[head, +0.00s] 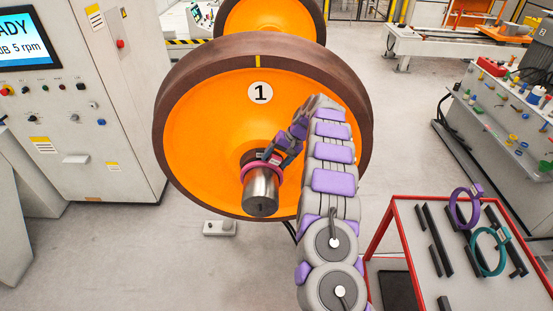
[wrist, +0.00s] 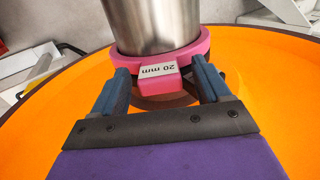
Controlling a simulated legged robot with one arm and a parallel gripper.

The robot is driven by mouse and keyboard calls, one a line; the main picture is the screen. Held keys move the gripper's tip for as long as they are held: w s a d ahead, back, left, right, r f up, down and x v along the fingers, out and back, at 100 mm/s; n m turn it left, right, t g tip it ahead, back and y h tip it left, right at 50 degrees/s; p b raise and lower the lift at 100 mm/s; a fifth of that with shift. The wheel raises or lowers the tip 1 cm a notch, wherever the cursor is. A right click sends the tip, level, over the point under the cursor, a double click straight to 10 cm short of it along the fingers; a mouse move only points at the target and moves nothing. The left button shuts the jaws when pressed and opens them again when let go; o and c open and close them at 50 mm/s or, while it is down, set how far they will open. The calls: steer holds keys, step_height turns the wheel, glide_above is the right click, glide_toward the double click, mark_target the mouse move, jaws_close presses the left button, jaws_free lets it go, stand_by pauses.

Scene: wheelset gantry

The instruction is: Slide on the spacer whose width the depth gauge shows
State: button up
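A pink ring spacer (head: 247,168) is around the steel axle end (head: 261,194) of the orange wheel marked 1 (head: 205,130), close to the hub. In the wrist view the pink spacer (wrist: 158,83) has a tab labelled "20 mm", and the steel axle end (wrist: 153,25) passes through the ring. My gripper (wrist: 160,77) is open, with one blue finger on each side of the tab and gaps between. A purple spacer (head: 455,210) and a teal spacer (head: 477,262) stand on the red-framed table (head: 393,215). I cannot make out a depth gauge or its reading.
A control cabinet (head: 110,100) with a screen (head: 27,40) stands at the left. A second wheel (head: 270,17) is behind. Dark bars (head: 440,255) lie on the red-framed table. A workbench (head: 500,110) with small parts is at the right.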

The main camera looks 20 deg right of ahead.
steer(key=shift+o, duration=0.2)
steer(key=p+v, duration=0.3)
steer(key=v, duration=1.4)
steer(key=shift+d, duration=0.15)
steer(key=shift+r, duration=0.1)
